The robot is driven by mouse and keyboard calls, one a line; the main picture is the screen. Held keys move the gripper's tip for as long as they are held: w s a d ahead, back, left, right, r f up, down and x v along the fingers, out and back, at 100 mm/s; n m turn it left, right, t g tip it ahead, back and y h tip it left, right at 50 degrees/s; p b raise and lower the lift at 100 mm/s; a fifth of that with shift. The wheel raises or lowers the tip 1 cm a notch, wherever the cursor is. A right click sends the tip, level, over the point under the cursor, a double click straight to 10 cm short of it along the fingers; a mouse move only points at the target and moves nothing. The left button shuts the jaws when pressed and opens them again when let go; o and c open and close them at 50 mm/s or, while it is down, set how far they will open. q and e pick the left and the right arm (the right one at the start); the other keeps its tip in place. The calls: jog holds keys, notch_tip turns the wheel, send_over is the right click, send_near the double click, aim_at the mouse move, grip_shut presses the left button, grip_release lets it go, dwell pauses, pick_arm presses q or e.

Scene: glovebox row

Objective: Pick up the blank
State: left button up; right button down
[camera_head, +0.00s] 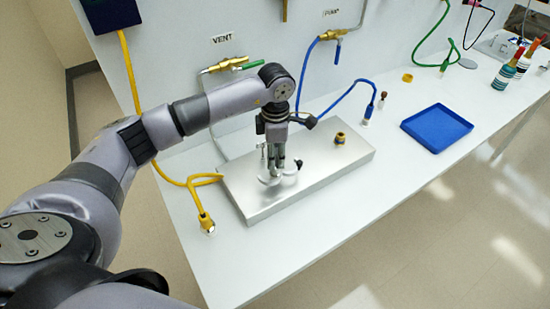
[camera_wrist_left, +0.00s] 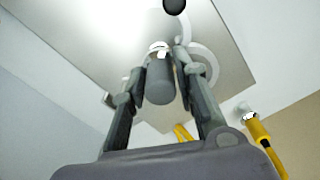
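A dark grey cylinder with a silver end, which looks like the blank (camera_wrist_left: 160,83), stands between the fingers of my left gripper (camera_wrist_left: 161,66) in the left wrist view. The fingers lie close on both sides of it; I cannot tell whether they press on it. In the head view my left gripper (camera_head: 277,172) points down at the left part of the metal plate (camera_head: 325,178), by white round fittings. The blank is hard to make out there behind the fingers. My right gripper is not in view.
A black knob (camera_head: 299,164) is just right of the gripper, and a brass fitting (camera_head: 340,138) sits farther right on the plate. A yellow hose (camera_head: 193,184) lies left of the plate. A blue tray (camera_head: 437,127) and bottles (camera_head: 507,69) stand right. The front bench is clear.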

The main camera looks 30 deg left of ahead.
pick_arm(q)
grip_shut()
jog(key=shift+r, duration=0.15)
